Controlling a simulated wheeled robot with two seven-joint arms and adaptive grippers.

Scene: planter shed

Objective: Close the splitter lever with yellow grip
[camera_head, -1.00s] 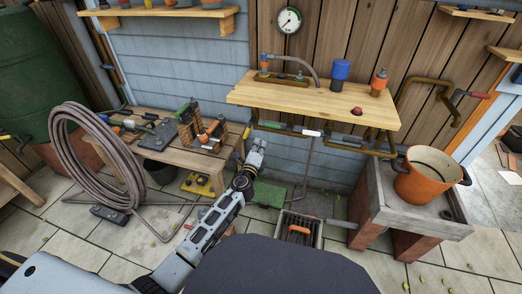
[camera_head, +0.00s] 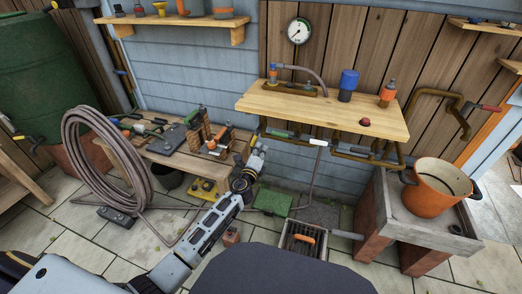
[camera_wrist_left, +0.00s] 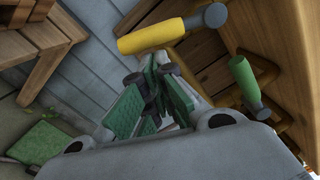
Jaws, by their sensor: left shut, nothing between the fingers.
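The splitter lever with the yellow grip (camera_head: 263,125) hangs below the left front of the wooden wall shelf. Its yellow grip (camera_wrist_left: 157,36) also shows in the left wrist view, at the top and just beyond the fingertips. My left gripper (camera_head: 260,147) is just below the grip in the head view, with no clear contact. In the left wrist view its green-padded fingers (camera_wrist_left: 158,88) are shut and empty. A lever with a green grip (camera_wrist_left: 243,80) is to the right of the yellow one. My right gripper is out of view.
A lever with a white grip (camera_head: 318,142) and pipes run under the shelf (camera_head: 320,113). A low bench with tools (camera_head: 165,154) stands to the left. An orange pot (camera_head: 430,202) stands on a stand at right. A crate (camera_head: 290,239) sits on the floor.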

